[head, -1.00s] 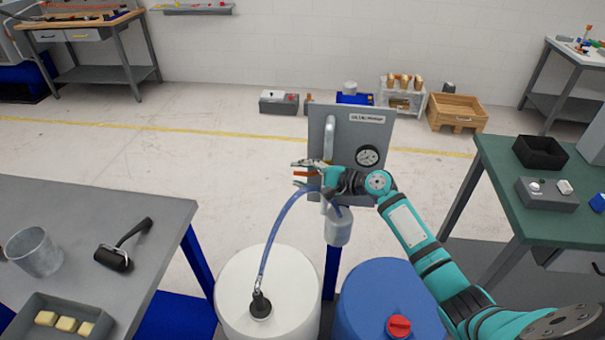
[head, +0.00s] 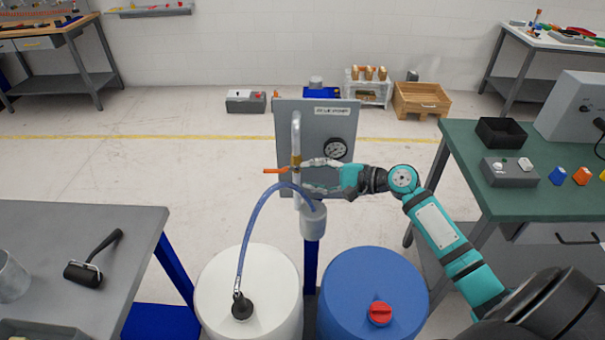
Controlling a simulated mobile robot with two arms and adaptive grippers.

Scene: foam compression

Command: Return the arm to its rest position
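My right arm comes in from the lower right, bent at a teal joint. Its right gripper (head: 307,175) points left in front of the grey panel (head: 345,116), with its two fingers spread apart and nothing between them. The fingertips are close to the upright metal pipe (head: 296,136) and its orange valve handle (head: 275,171). The handle points left. I cannot tell whether a fingertip touches the pipe. My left gripper is not in view.
A blue hose (head: 253,225) arches from the pipe to the white drum (head: 276,283). A blue drum (head: 349,288) stands beside it. A green table (head: 467,150) is at the right, a grey table (head: 80,228) at the left. Open floor lies behind.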

